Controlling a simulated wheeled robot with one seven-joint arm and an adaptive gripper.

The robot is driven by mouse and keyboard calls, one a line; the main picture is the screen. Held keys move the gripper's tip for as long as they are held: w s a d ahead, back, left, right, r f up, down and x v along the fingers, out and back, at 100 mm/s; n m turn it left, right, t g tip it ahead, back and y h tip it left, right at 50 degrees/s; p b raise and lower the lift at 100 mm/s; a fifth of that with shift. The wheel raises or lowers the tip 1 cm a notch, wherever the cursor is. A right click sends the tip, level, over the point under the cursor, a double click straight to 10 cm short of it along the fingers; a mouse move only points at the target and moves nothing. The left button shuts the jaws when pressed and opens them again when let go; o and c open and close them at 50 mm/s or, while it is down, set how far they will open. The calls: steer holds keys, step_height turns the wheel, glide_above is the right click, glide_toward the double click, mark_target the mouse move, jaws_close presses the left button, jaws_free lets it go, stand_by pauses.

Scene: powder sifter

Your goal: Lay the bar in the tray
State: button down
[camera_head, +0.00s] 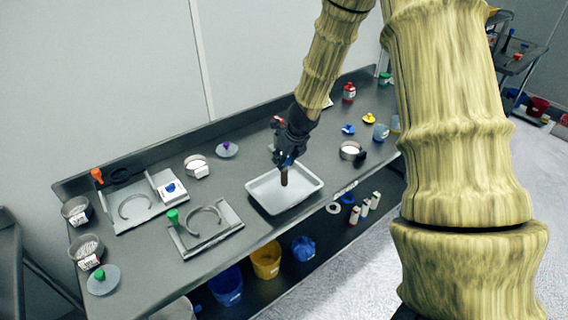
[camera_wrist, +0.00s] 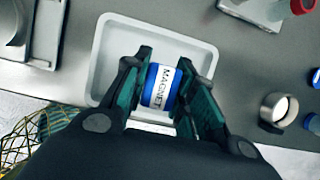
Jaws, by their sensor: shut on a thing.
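The bar shows in the wrist view as a blue cylinder with a white MAGNET label (camera_wrist: 160,86), held between the two fingers of my gripper (camera_wrist: 166,62). In the head view the bar (camera_head: 284,177) points down as a dark brownish rod below my gripper (camera_head: 286,158). The white rectangular tray (camera_head: 306,198) lies on the grey bench under it. The tray (camera_wrist: 101,55) also lies beneath my gripper in the wrist view. The bar appears over the tray's inside. I cannot tell whether its lower end touches the tray floor.
Left of the tray stands a grey plate with a ring clamp (camera_head: 213,242). A round metal sieve (camera_head: 350,151) stands to its right, also seen in the wrist view (camera_wrist: 276,108). Blue and yellow buckets (camera_head: 266,262) sit on the lower shelf. The tray looks empty.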

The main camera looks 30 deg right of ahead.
mark_target(284, 171)
steer(key=shift+f, duration=1.3)
steer(key=c, duration=1.2)
jaws_free()
steer(key=shift+o, duration=0.2)
